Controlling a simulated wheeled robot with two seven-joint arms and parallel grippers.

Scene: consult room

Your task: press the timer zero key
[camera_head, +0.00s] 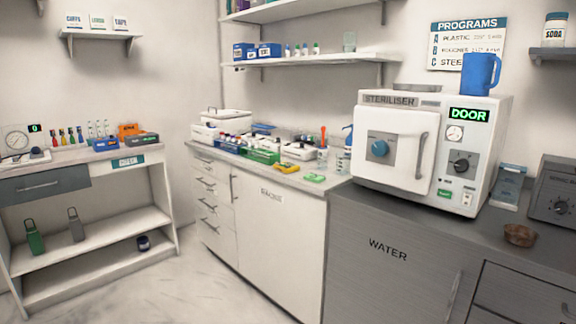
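I cannot make out a timer or its zero key for certain. On the left bench a small dark display (35,128) reads a green 0, beside a round white dial (16,140). The white steriliser (390,101) stands on the grey counter, its door panel shut and a green DOOR sign lit. It has a small round gauge (454,134), a black knob (461,161) and a green button (444,194). Neither of my grippers is in view.
The left bench (75,155) holds bottles, small boxes and tubes. The white counter (300,180) is crowded with boxes and coloured items. A dark device with a knob (560,207) and a brown bowl (519,235) are at the right. The floor (200,290) between is clear.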

